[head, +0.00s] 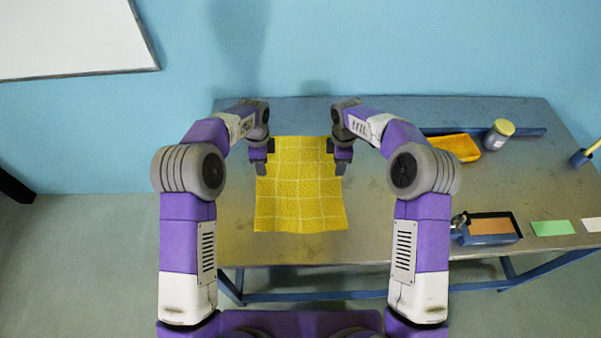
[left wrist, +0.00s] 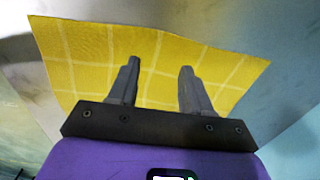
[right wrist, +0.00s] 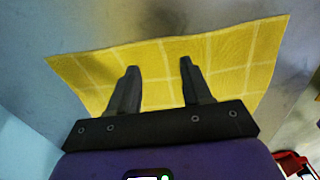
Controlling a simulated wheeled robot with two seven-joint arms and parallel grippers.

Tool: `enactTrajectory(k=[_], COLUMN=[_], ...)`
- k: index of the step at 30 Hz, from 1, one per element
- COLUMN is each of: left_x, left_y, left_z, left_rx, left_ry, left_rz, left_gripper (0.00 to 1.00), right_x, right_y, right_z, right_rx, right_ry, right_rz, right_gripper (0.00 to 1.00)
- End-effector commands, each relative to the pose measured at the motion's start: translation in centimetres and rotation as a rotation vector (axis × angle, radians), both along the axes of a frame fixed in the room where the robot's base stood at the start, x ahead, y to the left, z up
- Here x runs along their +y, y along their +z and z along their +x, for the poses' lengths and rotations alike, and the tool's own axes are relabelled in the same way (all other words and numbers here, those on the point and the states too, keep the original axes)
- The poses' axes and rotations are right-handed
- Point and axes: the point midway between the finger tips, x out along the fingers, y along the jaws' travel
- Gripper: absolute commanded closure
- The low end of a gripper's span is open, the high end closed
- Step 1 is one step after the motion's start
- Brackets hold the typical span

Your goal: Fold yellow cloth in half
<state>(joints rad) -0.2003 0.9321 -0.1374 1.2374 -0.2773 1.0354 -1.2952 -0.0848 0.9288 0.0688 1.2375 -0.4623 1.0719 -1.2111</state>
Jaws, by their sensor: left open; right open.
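The yellow cloth (head: 300,195) with a pale grid lies flat and spread out on the table, its near edge close to the table's front edge. It also shows in the left wrist view (left wrist: 85,55) and the right wrist view (right wrist: 240,65). My left gripper (head: 262,168) is open over the cloth's left edge, toward its far part. My right gripper (head: 340,168) is open over the right edge, at about the same depth. Both grippers are empty. In both wrist views the cloth shows between and beyond the open fingers. I cannot tell whether the fingertips touch it.
The grey table (head: 375,225) is bare around the cloth. To the right are a yellow tray (head: 456,147), a jar with a yellow lid (head: 498,134), a blue box (head: 488,229) with an orange-brown inside, and a green card (head: 552,228). A blue wall stands behind.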

Motion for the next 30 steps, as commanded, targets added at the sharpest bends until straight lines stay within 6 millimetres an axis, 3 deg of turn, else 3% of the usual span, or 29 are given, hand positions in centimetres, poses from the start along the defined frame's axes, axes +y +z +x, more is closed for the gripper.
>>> enactTrajectory(k=[6,11,27,30], left_x=[0.0,0.0,0.0,0.0], left_y=[-3.5,-5.0,-5.8,-5.7], left_z=[-0.1,0.0,0.0,0.0], left_rx=[0.003,0.002,0.0,0.0], left_ry=[0.001,0.001,0.001,0.0], left_rz=[0.0,0.0,0.0,0.0], left_gripper=[0.51,0.51,0.51,0.59], right_x=[0.0,0.0,0.0,0.0], right_y=[-3.5,-5.0,-5.8,-5.7], right_z=[-0.1,0.0,0.0,0.0], right_rx=[0.003,0.001,-0.001,0.0], right_ry=[0.001,0.0,-0.001,0.0], right_rz=[0.0,0.0,0.0,0.0], right_gripper=[0.51,0.51,0.51,0.59])
